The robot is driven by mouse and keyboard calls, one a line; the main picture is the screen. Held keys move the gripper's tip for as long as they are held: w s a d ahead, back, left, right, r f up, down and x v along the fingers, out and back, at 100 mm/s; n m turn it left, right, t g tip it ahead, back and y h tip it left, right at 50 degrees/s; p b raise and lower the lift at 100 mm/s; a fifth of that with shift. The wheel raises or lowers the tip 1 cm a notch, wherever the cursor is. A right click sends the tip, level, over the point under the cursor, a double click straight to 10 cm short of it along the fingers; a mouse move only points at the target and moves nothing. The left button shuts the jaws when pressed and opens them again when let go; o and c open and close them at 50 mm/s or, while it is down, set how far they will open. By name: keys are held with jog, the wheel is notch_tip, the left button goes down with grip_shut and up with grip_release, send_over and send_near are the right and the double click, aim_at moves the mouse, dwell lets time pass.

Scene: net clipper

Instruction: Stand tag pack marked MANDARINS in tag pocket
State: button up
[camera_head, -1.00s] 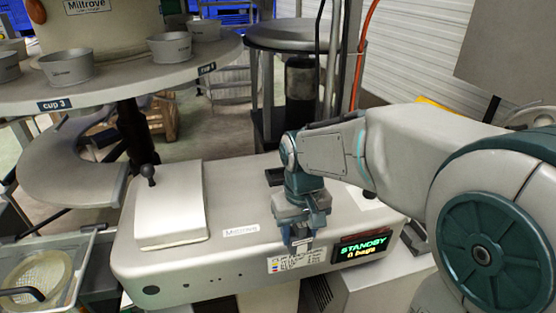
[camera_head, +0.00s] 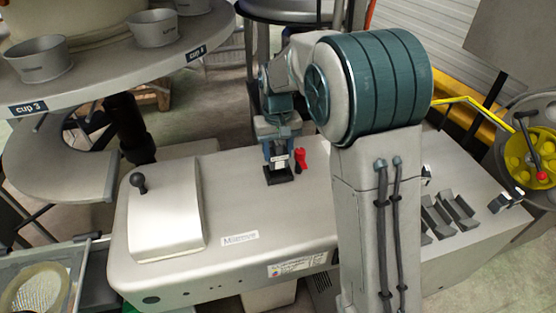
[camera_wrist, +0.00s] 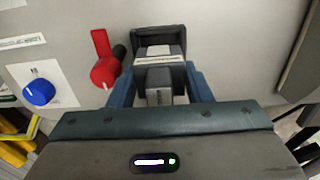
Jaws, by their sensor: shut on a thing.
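My gripper (camera_head: 277,150) points down over the top of the grey machine. In the wrist view its blue fingers (camera_wrist: 161,78) are closed on both sides of a grey and white tag pack (camera_wrist: 160,88). The pack carries a pale strip whose print is too small to read. The pack is at the black tag pocket (camera_wrist: 145,32), whose dark rim shows behind and beside it. The pocket (camera_head: 280,178) also shows under the gripper in the head view. I cannot tell how deep the pack sits or whether it touches the pocket floor.
A red switch (camera_wrist: 103,70) stands close left of the pocket, with a blue knob (camera_wrist: 38,92) farther left. A white lid with a black ball handle (camera_head: 140,181) is on the machine's left. Dark angled holders (camera_head: 450,213) stand on the right. The machine top between lid and pocket is clear.

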aim_at(278, 161)
jog(key=shift+f, duration=2.1)
jog(key=shift+f, duration=0.1)
jog(key=o, duration=0.6)
jog(key=shift+f, duration=0.1)
jog(key=shift+o, duration=0.6)
